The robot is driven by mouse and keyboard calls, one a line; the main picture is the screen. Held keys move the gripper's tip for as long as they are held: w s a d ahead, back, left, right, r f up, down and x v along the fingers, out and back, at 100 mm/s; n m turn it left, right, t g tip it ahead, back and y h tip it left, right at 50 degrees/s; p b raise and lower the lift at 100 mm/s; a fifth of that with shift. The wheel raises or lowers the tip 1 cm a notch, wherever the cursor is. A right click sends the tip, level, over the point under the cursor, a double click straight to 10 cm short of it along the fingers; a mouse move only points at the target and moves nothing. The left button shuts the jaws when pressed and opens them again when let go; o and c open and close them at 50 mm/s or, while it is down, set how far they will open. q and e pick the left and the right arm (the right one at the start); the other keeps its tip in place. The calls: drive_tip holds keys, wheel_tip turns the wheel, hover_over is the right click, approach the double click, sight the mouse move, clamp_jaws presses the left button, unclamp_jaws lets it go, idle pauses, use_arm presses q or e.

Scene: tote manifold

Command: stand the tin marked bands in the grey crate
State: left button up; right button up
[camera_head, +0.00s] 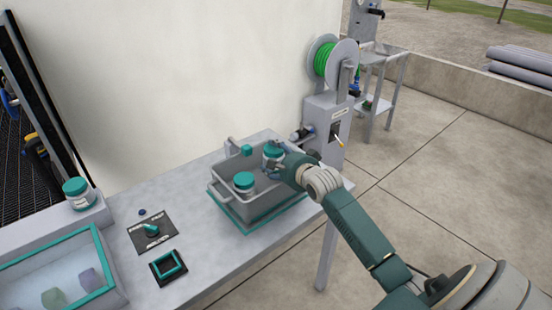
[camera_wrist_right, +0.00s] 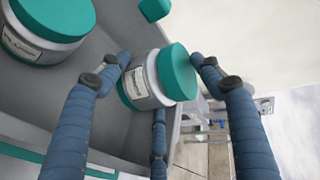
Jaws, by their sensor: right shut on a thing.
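The grey crate (camera_head: 262,214) stands on the table. My right gripper (camera_head: 275,152) is over the crate's right back part, shut on a pale grey tin with a teal lid (camera_head: 272,160). In the right wrist view this tin (camera_wrist_right: 145,88) sits between the blue fingers of the gripper (camera_wrist_right: 162,68); its label is too small to read. The tin looks to be within or just above the crate; I cannot tell if it touches the floor. A second teal-lidded tin (camera_head: 244,186) stands in the crate, also in the right wrist view (camera_wrist_right: 42,45). My left gripper is not in view.
A third teal-lidded tin (camera_head: 78,199) stands on a grey ledge at the left. A teal-rimmed tray (camera_head: 104,262), a black plate with a teal knob (camera_head: 151,231) and a small square frame (camera_head: 168,268) are on the table (camera_head: 205,260). A green hose reel (camera_head: 325,60) stands behind the crate.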

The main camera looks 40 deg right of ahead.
drive_tip(key=shift+s+a+f, duration=0.1)
drive_tip(key=shift+s+f, duration=0.05)
drive_tip(key=shift+f, duration=0.45)
drive_tip(key=o, duration=0.9)
drive_tip(key=shift+f, duration=0.2)
drive_tip(key=shift+a, duration=0.1)
drive_tip(key=shift+r, duration=0.35)
drive_tip(key=v, duration=0.8)
drive_tip(key=r+v, duration=0.1)
drive_tip(key=v, duration=0.3)
drive_tip(key=shift+d, duration=0.2)
